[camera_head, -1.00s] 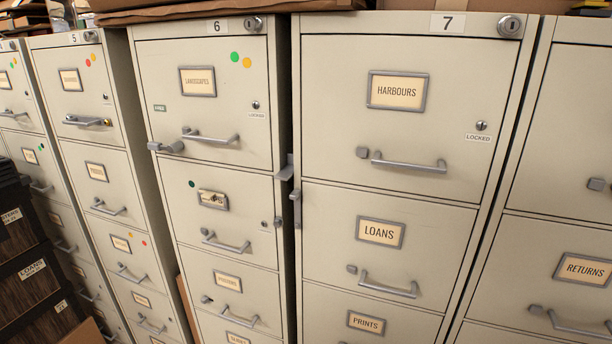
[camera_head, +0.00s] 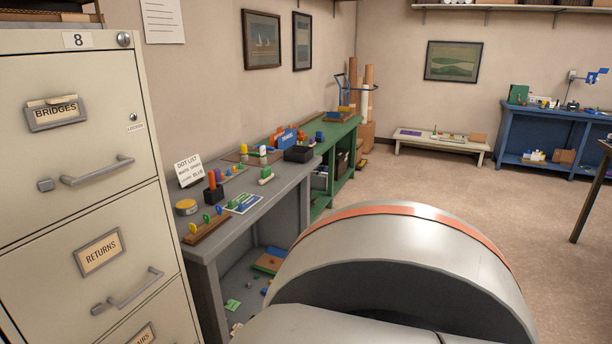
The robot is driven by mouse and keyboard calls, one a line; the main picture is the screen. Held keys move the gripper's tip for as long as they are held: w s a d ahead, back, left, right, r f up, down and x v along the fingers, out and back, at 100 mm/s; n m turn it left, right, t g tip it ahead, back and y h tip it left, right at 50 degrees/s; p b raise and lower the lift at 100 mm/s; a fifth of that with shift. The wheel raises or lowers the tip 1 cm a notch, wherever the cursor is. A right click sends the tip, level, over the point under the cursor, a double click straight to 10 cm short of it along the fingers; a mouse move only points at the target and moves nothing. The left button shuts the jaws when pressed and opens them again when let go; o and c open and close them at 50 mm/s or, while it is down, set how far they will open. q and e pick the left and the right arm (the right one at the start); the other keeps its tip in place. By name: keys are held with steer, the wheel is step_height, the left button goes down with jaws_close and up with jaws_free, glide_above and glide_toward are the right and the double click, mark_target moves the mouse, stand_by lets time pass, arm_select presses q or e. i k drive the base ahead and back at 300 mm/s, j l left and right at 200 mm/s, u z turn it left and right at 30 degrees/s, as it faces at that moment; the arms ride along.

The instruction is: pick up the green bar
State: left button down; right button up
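I cannot single out the green bar with certainty. Small green pieces show on the grey workbench (camera_head: 283,191), among them a green piece with a pale top (camera_head: 266,175) near its right edge. These are too small to tell their exact shape. Neither of my grippers is in view. A large rounded grey part with an orange band, likely my own arm, fills the bottom middle and hides the floor behind it.
Filing cabinet 8 (camera_head: 85,150) stands close at the left. A green bench (camera_head: 342,135) adjoins the grey one. A low pale bench (camera_head: 440,145) and a blue table (camera_head: 550,115) stand farther back. Open floor (camera_head: 450,190) lies between. A sign (camera_head: 188,169) stands on the workbench.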

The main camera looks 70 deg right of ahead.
mark_target(266, 175)
steer(key=z, duration=2.1)
steer(key=i+l, duration=0.25)
steer(key=i+z, duration=0.05)
